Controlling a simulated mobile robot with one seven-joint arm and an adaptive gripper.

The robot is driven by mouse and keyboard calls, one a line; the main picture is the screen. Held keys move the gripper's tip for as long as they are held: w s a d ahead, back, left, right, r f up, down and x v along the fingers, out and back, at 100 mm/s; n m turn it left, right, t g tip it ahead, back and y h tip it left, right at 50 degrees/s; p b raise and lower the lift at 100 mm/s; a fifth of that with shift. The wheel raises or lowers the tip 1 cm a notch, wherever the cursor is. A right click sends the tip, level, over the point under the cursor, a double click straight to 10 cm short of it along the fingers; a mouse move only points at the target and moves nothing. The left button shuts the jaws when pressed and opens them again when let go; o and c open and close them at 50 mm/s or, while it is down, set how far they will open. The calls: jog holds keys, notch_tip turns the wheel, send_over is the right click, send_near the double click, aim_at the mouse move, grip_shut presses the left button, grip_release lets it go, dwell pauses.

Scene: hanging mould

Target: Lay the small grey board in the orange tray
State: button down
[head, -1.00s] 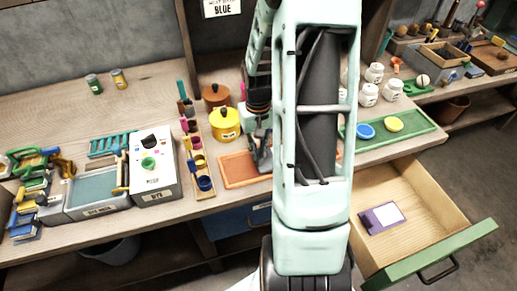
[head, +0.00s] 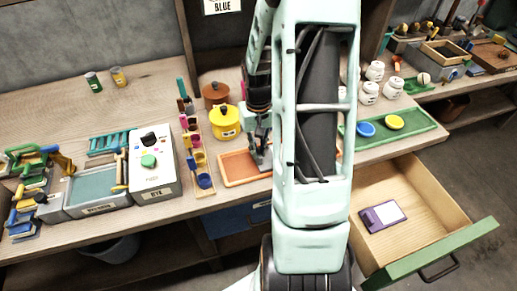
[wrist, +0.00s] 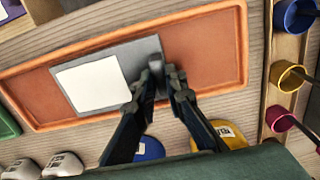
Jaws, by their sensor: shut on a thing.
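The small grey board (wrist: 120,54) bears a white sheet (wrist: 90,84) and shows in the wrist view over the orange tray (wrist: 215,75). My gripper (wrist: 156,76) is shut on the board near its edge. The board lies within the tray's outline, slightly askew to the rim; I cannot tell whether it touches the floor of the tray. In the head view the orange tray (head: 238,182) sits on the bench, partly hidden by my arm. My gripper (head: 263,160) is at the tray's right part there, and the board is mostly hidden.
A yellow pot (head: 225,122) stands behind the tray, and a rack of coloured cups (head: 198,160) stands left of it. A green tray (head: 405,126) with discs lies to the right. An open drawer (head: 425,200) holds a purple board (head: 382,216).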

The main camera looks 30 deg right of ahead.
jog(key=c, duration=1.9)
grip_release()
notch_tip(320, 180, up, 12)
